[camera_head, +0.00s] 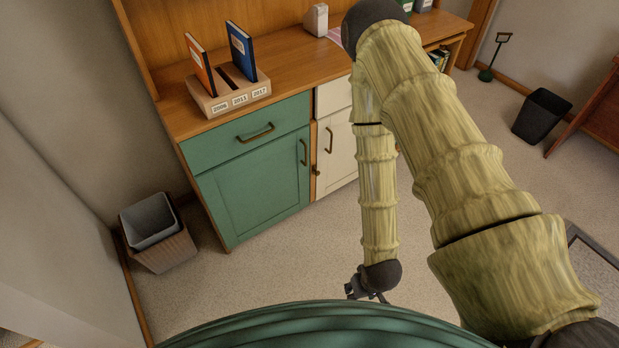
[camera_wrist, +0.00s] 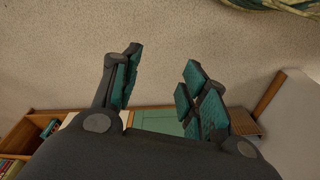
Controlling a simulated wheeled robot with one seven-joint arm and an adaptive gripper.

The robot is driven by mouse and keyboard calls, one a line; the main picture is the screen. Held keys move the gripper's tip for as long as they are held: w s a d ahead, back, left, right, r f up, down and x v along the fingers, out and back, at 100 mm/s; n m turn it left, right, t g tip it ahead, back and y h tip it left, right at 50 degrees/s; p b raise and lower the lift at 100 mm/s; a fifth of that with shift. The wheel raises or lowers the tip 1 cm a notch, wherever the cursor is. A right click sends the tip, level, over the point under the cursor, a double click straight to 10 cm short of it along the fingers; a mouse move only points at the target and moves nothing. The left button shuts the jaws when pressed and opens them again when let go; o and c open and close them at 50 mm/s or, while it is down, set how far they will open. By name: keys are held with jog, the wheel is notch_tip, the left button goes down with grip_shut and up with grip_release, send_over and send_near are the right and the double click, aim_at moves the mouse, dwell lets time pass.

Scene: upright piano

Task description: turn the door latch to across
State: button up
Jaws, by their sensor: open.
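A small brown piece that looks like the door latch (camera_head: 317,171) sits on the wooden strip between the green door (camera_head: 255,188) and the white door (camera_head: 337,152). It is too small to tell which way it is turned. My gripper (camera_head: 366,296) hangs low over the carpet, in front of the cabinet and well apart from the latch. In the wrist view my gripper (camera_wrist: 162,70) is open with teal pads and nothing between them. The green front (camera_wrist: 160,122) shows low behind the fingers there; the latch cannot be made out.
A wooden holder (camera_head: 229,98) with an orange and a blue book stands on the cabinet top (camera_head: 289,65). A bin in a wooden box (camera_head: 158,232) stands at the left, a black bin (camera_head: 541,115) at the right. The carpet before the cabinet is clear.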

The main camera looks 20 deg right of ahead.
jog(key=w+d+f+t+b, duration=0.1)
jog(key=w+f+t+b, duration=0.3)
jog(key=w+f+b, duration=0.8)
jog(key=n+t+y+b, duration=0.5)
jog(key=t+b, duration=0.6)
jog(key=b, duration=1.6)
send_near(319, 174)
jog(key=shift+m+y, duration=0.4)
jog(key=b+x, duration=0.4)
jog(key=x, duration=0.4)
jog(key=shift+w+f, duration=0.1)
jog(key=shift+f, duration=0.1)
jog(key=shift+w+a+r+b, duration=0.15)
jog(key=shift+w+b, duration=0.15)
jog(key=shift+w, duration=0.25)
jog(key=shift+c, duration=0.2)
grip_shut()
